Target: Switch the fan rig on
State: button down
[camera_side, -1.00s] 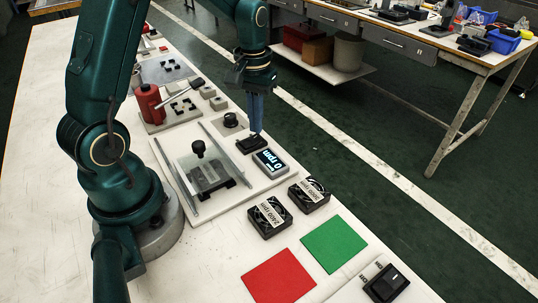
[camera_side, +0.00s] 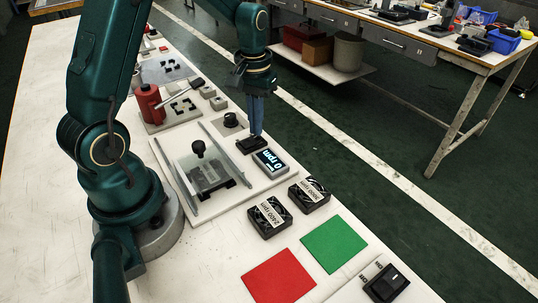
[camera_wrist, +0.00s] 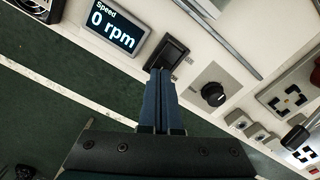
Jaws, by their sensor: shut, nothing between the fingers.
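The fan rig is a pale board (camera_side: 262,187) on the bench with two metal rails and a black-knobbed clamp (camera_side: 198,149) between them. Its display (camera_side: 269,162) reads 0 rpm, also clear in the wrist view (camera_wrist: 113,28). A black rocker switch (camera_side: 246,144) sits beside the display; in the wrist view the switch (camera_wrist: 172,52) is partly hidden by my fingertips. My gripper (camera_side: 256,132) points down, shut and empty, with its tips at the switch. In the wrist view its fingers (camera_wrist: 158,72) overlap the switch's lower edge; contact cannot be told.
A black dial (camera_side: 230,120) is close by on the board. Two fans, marked 2400 rpm (camera_side: 269,217) and 3600 rpm (camera_side: 309,194), lie in front. Red (camera_side: 279,277) and green (camera_side: 334,243) pads are nearer, beside another black switch (camera_side: 386,282).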

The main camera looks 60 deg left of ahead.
aim_at(257, 138)
jog(key=shift+f, duration=0.65)
dwell(0.3)
jog(key=shift+r, duration=3.5)
jog(key=shift+d, duration=0.1)
